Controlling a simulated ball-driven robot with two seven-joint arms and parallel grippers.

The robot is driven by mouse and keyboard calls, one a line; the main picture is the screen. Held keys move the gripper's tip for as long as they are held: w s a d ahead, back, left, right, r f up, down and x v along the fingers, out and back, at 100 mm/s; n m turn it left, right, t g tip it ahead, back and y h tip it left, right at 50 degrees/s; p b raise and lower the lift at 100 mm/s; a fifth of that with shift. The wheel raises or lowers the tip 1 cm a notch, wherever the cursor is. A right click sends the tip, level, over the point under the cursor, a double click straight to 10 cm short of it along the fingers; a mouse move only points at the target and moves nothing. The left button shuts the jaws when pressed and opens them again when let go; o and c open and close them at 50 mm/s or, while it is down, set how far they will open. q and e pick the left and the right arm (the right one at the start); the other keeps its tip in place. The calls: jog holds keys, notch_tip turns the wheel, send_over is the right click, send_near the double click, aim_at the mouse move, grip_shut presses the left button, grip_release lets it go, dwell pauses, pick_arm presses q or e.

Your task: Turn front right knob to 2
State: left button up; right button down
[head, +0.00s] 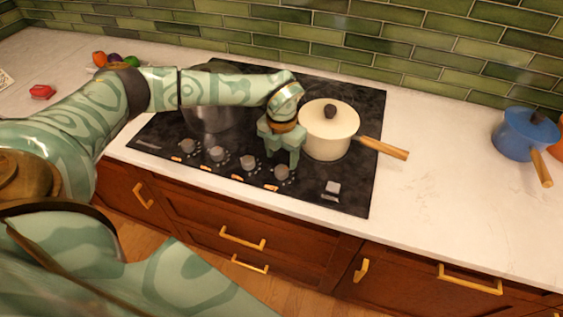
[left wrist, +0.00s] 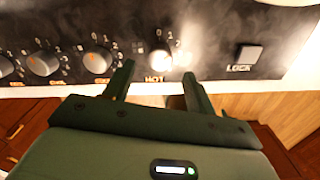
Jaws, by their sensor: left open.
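The front right knob (head: 282,172) is the rightmost of a row of grey knobs along the cooktop's front edge. In the left wrist view the knob (left wrist: 159,59) is brightly lit, with digits around it and a "HOT" label in front. Glare hides its pointer, so I cannot tell its setting. My left gripper (head: 281,159) points down just behind and above this knob in the head view. In the left wrist view the left gripper (left wrist: 158,73) is open, and the knob shows between and beyond its fingertips. I cannot tell whether they touch. My right gripper is not in view.
A cream lidded pot (head: 328,136) stands close to the right of my gripper, its wooden handle (head: 384,148) pointing right. A dark pot (head: 212,115) is partly behind my arm. A lock button (head: 332,188) lies right of the knobs. A blue pot (head: 526,137) stands far right.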

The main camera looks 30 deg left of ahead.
aim_at(281, 168)
pick_arm(q)
notch_tip(281, 168, up, 12)
jog(key=shift+p, duration=0.45)
jog(key=shift+f, duration=0.1)
